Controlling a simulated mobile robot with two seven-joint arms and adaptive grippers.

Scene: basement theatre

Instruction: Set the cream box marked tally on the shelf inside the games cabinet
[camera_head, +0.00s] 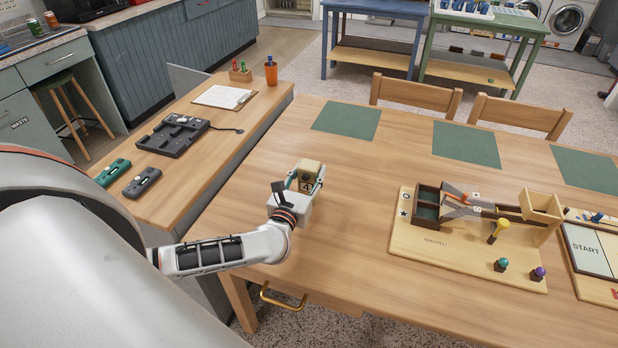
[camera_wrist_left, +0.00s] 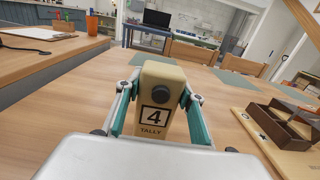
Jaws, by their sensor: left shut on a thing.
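The cream box marked tally (camera_head: 307,178) is between the fingers of my left gripper (camera_head: 306,183), over the left part of the wooden table. In the left wrist view the box (camera_wrist_left: 155,128) stands upright, with a dark round knob, a framed "4" and the word TALLY on the side facing me. The teal-lined fingers of the left gripper (camera_wrist_left: 160,105) close on it from both sides. I cannot tell whether its base touches the table. The games cabinet and its shelf are not recognisable in either view. My right gripper is not in view.
A wooden game board (camera_head: 420,257) with ramps and pegs lies to the right on the table (camera_head: 340,235), beside a START board (camera_head: 588,250). Green mats (camera_head: 347,120) line the far edge. A side counter (camera_head: 190,185) holds a dark device (camera_head: 175,134). Chairs (camera_head: 415,95) stand behind.

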